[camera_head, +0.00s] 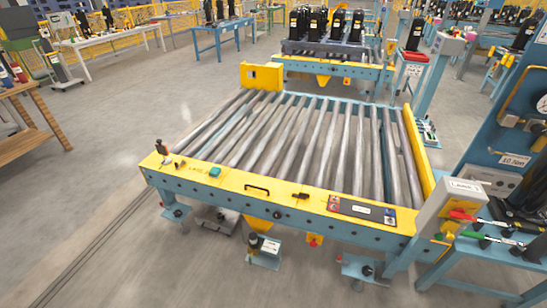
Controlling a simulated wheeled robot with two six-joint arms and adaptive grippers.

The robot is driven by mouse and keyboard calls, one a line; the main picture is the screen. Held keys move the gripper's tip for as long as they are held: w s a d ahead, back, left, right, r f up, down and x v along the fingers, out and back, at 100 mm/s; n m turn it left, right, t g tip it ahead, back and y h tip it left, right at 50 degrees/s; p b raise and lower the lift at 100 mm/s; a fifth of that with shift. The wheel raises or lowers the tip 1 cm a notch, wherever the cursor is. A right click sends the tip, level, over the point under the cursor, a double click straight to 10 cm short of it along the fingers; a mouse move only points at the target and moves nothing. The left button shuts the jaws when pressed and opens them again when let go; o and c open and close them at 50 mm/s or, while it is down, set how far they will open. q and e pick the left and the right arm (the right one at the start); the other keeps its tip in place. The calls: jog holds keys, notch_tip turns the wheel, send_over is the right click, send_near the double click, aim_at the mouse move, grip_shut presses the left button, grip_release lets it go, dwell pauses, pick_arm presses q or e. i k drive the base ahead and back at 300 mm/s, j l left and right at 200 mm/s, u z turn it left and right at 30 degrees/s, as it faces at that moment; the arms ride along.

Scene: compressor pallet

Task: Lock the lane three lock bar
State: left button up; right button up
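A roller conveyor lane (285,135) with long grey rollers fills the middle of the view, and no load stands on it. Its yellow front beam (225,180) carries a black-topped upright lever (161,148) at the left end, a black handle (257,188) and a dark panel (361,209). A grey box (465,187) with a label too small to read stands at the right front corner. I cannot tell which part is the lane three lock bar. Neither of my grippers is in view.
A blue panel stand (510,120) rises at the right, with a green-handled tool (484,236) near its foot. Behind the lane, a second conveyor (325,66) carries black compressors (337,24). A wooden table (30,140) stands at the left. The floor left of the lane is clear.

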aim_at(449, 227)
jog(key=l+z, duration=0.1)
jog(key=z, duration=1.35)
jog(key=i+j, duration=0.05)
